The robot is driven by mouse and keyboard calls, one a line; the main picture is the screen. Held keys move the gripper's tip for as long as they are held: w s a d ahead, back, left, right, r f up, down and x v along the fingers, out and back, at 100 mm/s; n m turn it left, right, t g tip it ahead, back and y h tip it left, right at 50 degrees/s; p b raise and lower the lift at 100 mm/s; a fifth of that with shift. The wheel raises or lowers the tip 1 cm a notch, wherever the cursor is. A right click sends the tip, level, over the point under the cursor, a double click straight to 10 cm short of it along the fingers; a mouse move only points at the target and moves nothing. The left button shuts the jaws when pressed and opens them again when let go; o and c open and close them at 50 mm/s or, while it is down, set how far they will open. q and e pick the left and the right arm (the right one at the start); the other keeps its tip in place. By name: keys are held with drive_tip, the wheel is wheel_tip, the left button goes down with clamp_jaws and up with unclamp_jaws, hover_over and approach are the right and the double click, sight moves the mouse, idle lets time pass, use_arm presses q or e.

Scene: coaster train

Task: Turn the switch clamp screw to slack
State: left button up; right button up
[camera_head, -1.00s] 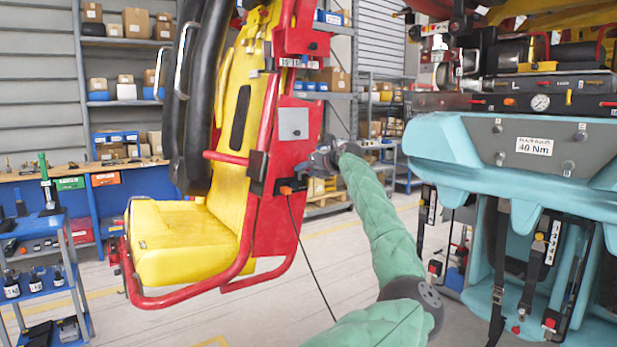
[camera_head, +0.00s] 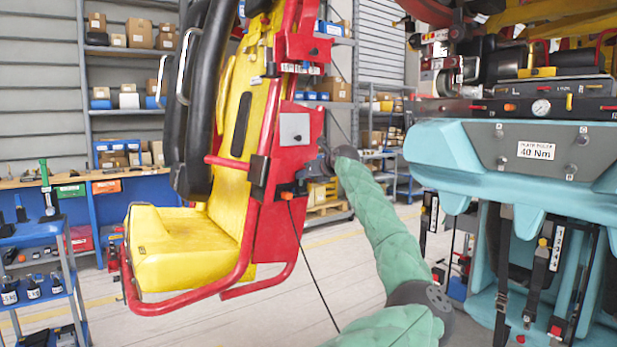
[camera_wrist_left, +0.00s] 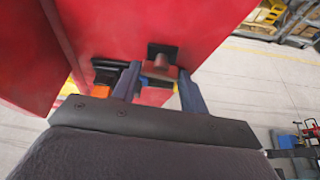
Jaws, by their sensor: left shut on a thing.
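The red and yellow ride seat (camera_head: 190,250) hangs at centre left in the head view. Its red side panel (camera_head: 275,225) faces my left gripper (camera_head: 306,173), whose green-sleeved arm comes up from below. In the left wrist view my left gripper (camera_wrist_left: 160,72) has its two dark fingers on either side of a small reddish clamp screw (camera_wrist_left: 162,64) on a dark mount, and is shut on it. In the head view the gripper hides the screw. A black fitting with an orange part (camera_head: 287,196) sits just below the gripper. My right gripper is not in view.
A black cable (camera_head: 312,265) hangs from the fitting towards the floor. A teal car body (camera_head: 455,150) with a "40 Nm" label stands close on the right. A blue tool cart (camera_head: 45,232) is at the left. Open floor (camera_head: 240,320) lies below the seat.

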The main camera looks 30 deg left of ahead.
use_arm(q)
drive_tip(key=o, duration=1)
drive_tip(key=shift+f, duration=0.15)
drive_tip(key=shift+d, duration=0.1)
drive_tip(key=v, duration=0.7)
drive_tip(key=shift+s+d+r+b, duration=0.1)
drive_tip(key=shift+d+r+b, duration=0.15)
drive_tip(key=shift+b, duration=0.1)
